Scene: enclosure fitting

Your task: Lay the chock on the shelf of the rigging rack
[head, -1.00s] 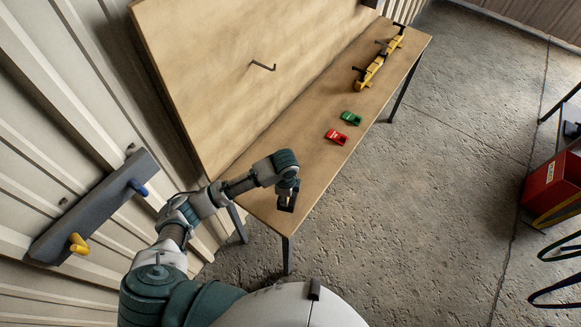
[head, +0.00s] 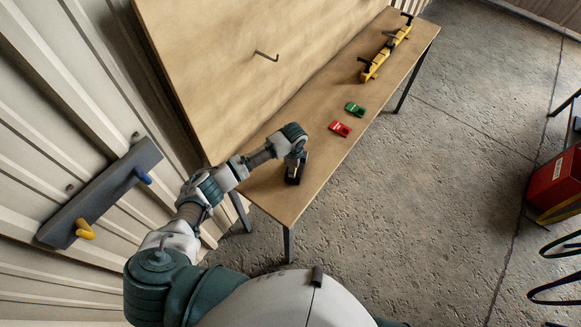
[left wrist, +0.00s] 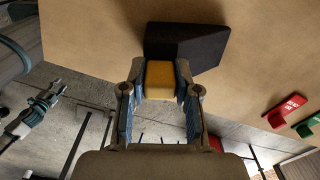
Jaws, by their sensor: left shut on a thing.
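My left gripper (head: 295,172) is over the near end of the wooden bench. In the left wrist view my left gripper (left wrist: 162,78) is shut on the yellow grip block of the black wedge-shaped chock (left wrist: 190,45). The chock lies past the fingertips against the bench top; I cannot tell whether it touches. In the head view the chock is a small dark shape, mostly hidden by the gripper. My right gripper (left wrist: 52,93) seems to show small at the left of the wrist view; its jaws are unclear. I cannot clearly identify the rigging rack; a dark frame (head: 566,103) is cut off at the right edge.
Red (head: 340,128) and green (head: 355,108) tags lie on the bench (head: 270,200). A yellow tool (head: 376,66) lies at its far end. A hook (head: 266,56) juts from the back panel. A peg rail (head: 105,192) is on the left wall. A red box (head: 553,180) stands at right.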

